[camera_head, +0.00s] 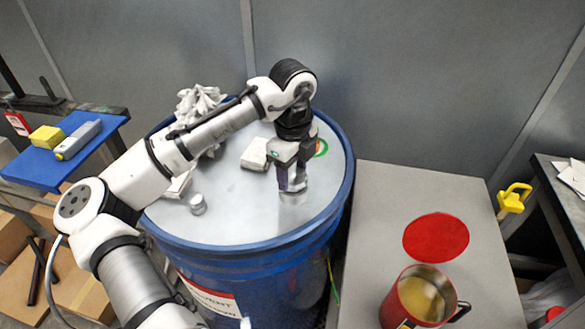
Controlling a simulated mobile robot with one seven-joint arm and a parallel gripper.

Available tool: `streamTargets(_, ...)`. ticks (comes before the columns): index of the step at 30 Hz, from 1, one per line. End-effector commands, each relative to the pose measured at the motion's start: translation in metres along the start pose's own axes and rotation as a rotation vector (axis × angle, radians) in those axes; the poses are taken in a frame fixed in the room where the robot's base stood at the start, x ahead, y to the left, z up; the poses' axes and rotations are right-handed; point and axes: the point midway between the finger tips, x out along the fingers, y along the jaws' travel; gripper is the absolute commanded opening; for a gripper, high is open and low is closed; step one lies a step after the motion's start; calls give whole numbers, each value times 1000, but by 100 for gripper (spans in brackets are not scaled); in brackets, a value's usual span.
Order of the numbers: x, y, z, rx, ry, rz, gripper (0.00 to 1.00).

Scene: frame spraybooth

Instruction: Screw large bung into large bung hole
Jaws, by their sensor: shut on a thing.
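A blue drum with a grey lid (240,228) stands in the middle of the head view. My gripper (292,190) points down over the right part of the lid. It is shut on a silvery round piece, which looks like the large bung (294,197), at or just above the lid surface. I cannot tell whether the bung sits in the hole, since the hole is hidden under the gripper and bung. A smaller silvery cap (198,204) is on the left front of the lid.
A crumpled white rag (200,104) and a pale block (255,154) lie on the lid. Right of the drum, a grey bench (380,215) holds a red disc (436,237) and a red can (420,298). A blue board (50,172) with tools is at left.

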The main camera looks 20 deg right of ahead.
Motion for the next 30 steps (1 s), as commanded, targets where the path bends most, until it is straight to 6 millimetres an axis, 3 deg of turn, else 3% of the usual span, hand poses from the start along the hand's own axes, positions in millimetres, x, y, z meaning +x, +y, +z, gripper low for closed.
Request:
streamTargets(9, 8, 0, 0, 0, 1, 0, 29)
streamTargets(10, 8, 0, 0, 0, 1, 0, 52)
streamTargets(14, 7, 0, 0, 0, 1, 0, 35)
streamTargets(18, 6, 0, 0, 45, 2, 0, 35)
streamTargets(25, 6, -1, -1, 310, 3, -2, 35)
streamTargets(30, 7, -1, 0, 401, 0, -1, 35)
